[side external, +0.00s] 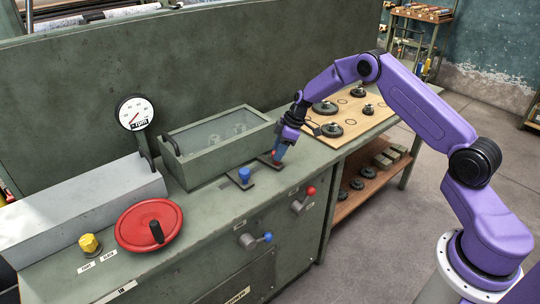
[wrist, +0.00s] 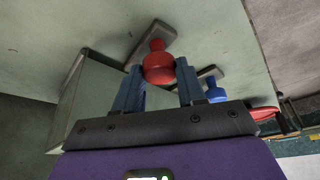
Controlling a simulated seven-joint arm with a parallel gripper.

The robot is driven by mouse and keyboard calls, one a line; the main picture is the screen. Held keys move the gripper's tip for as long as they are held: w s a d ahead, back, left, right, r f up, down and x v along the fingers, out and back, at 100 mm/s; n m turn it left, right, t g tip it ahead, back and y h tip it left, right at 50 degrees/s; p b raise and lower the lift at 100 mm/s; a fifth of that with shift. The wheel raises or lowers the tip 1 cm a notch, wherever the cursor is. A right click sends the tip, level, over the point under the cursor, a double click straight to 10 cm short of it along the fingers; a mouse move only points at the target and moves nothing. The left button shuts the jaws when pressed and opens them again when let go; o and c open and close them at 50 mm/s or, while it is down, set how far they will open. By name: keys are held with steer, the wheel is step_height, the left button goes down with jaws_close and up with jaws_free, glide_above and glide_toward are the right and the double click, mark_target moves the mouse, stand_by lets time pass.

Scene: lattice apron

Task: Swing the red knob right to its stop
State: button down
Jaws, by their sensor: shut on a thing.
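The red knob (side external: 275,154) stands on a dark flat plate (side external: 266,161) on the green bench top, at the bench's right part. My gripper (side external: 280,152) reaches down to it from the right and partly hides it. In the wrist view the red knob (wrist: 158,66) sits between my two blue-grey fingers (wrist: 158,80), and my gripper is shut on it. The plate (wrist: 152,40) under the knob also shows there. How far the knob stands from its stop cannot be told.
A blue knob (side external: 244,174) stands close by on its own plate. A lidded box (side external: 220,145) is behind it. Levers with red (side external: 311,191) and blue (side external: 267,237) ends stick out of the bench front. A red handwheel (side external: 135,228) is farther left.

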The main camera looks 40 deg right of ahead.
steer(key=shift+w+d+n, duration=0.15)
steer(key=shift+d+n, duration=0.1)
steer(key=shift+d, duration=0.5)
steer(key=shift+w+d+n, duration=0.15)
steer(key=shift+d+n, duration=0.1)
steer(key=shift+d, duration=0.45)
steer(key=shift+d, duration=0.1)
steer(key=c, duration=0.7)
jaws_free()
steer(key=shift+r, duration=0.1)
steer(key=shift+s+r, duration=0.1)
steer(key=shift+r, duration=0.15)
steer(key=v, duration=1.6)
steer(key=shift+d+r, duration=0.25)
steer(key=shift+r, duration=0.1)
